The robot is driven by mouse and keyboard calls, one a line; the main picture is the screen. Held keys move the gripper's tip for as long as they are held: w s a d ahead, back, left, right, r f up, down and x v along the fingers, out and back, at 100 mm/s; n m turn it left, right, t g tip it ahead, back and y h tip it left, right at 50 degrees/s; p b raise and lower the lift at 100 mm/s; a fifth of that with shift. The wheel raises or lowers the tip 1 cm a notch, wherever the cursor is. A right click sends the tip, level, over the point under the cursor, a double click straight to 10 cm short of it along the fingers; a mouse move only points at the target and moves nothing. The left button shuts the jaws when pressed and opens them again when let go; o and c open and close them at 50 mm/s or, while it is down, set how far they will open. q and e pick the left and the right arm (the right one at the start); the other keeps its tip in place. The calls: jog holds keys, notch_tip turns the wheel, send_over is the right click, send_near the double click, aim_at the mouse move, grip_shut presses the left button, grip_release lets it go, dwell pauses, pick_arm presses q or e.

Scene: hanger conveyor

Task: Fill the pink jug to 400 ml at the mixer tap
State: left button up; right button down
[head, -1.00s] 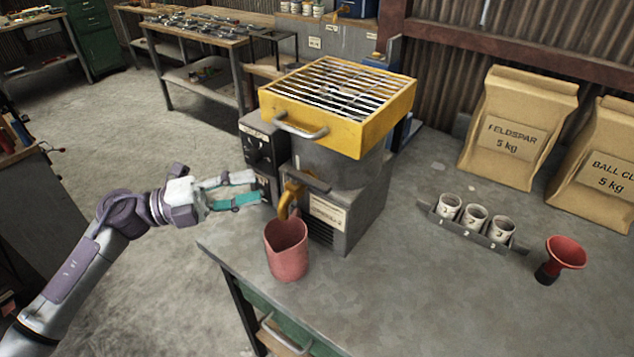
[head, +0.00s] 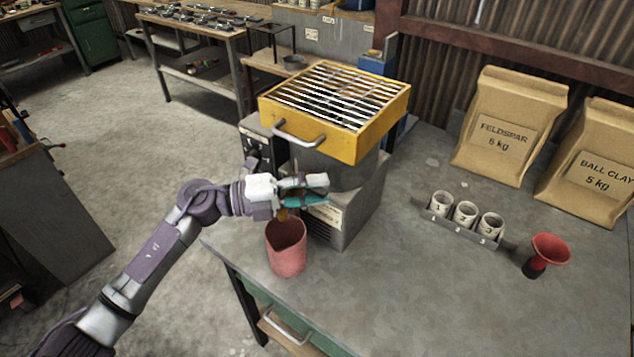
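The pink jug (head: 286,252) stands upright on the grey bench near its left edge, at the front of the mixer (head: 355,205). The orange tap (head: 283,214) shows only in part, just above the jug's mouth. My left gripper (head: 318,190) is in front of the mixer, above the jug, and covers most of the tap and its lever area. Its white and teal fingers are apart, and I cannot tell whether they touch the lever. The water level and any marks on the jug are not visible. My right gripper is out of view.
A yellow grated hopper with a handle (head: 297,136) tops the mixer. To the right are a rack of numbered cups (head: 465,215), a red funnel (head: 550,250), a feldspar bag (head: 508,130) and a ball clay bag (head: 592,165). The bench front is clear.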

pick_arm(q)
jog(key=shift+d, duration=0.25)
grip_shut()
dwell(0.3)
